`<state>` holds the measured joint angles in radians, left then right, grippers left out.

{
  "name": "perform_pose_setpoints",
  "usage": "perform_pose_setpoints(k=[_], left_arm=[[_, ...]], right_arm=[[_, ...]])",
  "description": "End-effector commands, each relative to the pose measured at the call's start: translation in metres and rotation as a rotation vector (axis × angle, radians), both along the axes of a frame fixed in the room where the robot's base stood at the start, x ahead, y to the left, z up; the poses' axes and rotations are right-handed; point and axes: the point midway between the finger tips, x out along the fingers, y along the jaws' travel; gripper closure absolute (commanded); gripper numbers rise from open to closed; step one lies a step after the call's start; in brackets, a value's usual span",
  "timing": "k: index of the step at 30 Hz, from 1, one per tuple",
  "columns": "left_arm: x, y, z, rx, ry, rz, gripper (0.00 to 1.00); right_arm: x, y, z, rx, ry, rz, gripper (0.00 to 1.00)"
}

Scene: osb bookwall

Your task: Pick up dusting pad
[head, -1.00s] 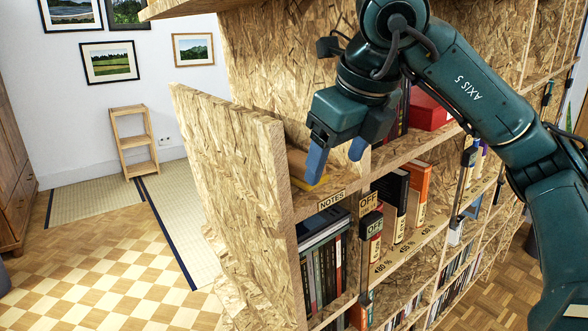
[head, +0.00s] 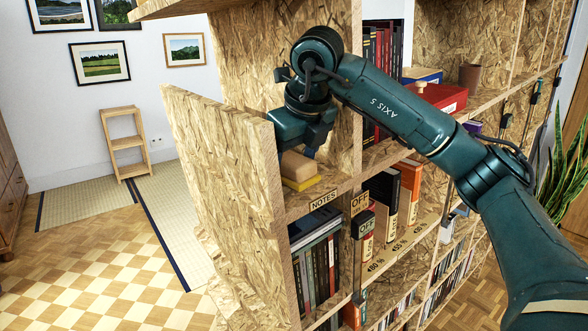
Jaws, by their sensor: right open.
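The dusting pad (head: 299,168) is a tan block with a yellow lower layer. It lies in the shelf compartment above the NOTES label, behind the tall side panel. My right gripper (head: 306,146) is in the same compartment, just behind and above the pad. One dark finger shows beyond the pad; the other finger is hidden behind the side panel or the hand. It is open, and the pad still rests on the shelf board. I cannot tell whether the gripper touches the pad. My left gripper is not in view.
The OSB side panel (head: 222,170) stands close at the left of the compartment. An upright divider (head: 348,110) bounds it on the right. A red box (head: 438,97) and red books (head: 380,60) stand beyond. Dark binders (head: 318,255) fill the shelf below.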

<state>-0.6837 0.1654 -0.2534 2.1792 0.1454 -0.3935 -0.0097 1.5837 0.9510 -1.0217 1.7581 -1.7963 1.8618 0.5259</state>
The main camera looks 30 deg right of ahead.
Motion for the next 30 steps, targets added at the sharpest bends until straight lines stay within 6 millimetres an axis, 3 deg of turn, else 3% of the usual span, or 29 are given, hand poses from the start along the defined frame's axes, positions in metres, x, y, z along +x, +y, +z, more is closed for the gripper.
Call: perform_pose_setpoints(k=[7,23,30], left_arm=[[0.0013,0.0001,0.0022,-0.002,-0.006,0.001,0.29],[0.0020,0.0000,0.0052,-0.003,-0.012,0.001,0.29],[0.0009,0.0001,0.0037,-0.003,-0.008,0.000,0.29]], right_arm=[[0.0009,0.0000,-0.0020,0.000,-0.001,0.000,0.31],[0.0007,0.0000,-0.0016,0.001,-0.002,0.001,0.73],[0.0007,0.0000,-0.0009,0.002,-0.002,0.000,0.74]])
